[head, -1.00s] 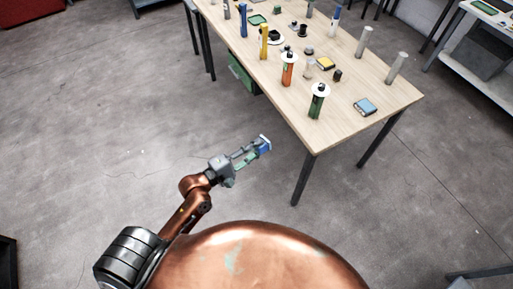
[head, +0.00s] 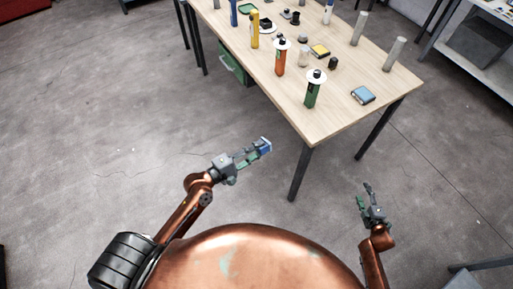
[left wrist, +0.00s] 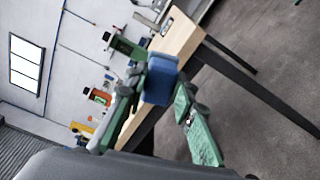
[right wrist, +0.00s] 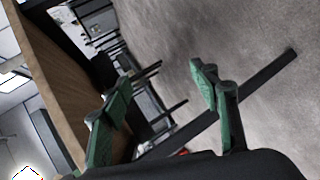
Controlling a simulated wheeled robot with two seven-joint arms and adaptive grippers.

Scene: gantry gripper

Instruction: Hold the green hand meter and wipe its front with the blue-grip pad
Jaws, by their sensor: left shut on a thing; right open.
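My left gripper (head: 250,156) is shut on a blue block, which I take for the blue-grip pad (head: 265,146). It holds the pad in the air, left of the table's near corner. In the left wrist view the blue pad (left wrist: 160,80) sits between the green-lined fingers; its wiping face is hard to make out. My right gripper (head: 367,199) is open and empty, right of the near table leg; its spread fingers (right wrist: 163,105) show in the right wrist view. A flat green item (head: 247,8) at the table's far end may be the green hand meter; it is too small to tell.
The wooden table (head: 335,118) carries a green bottle-like item (head: 313,92), an orange one (head: 280,58), a blue flat box (head: 362,95), a yellow flat box (head: 320,50) and grey cylinders (head: 395,53). A green bin (head: 235,65) is under it. Open floor lies left.

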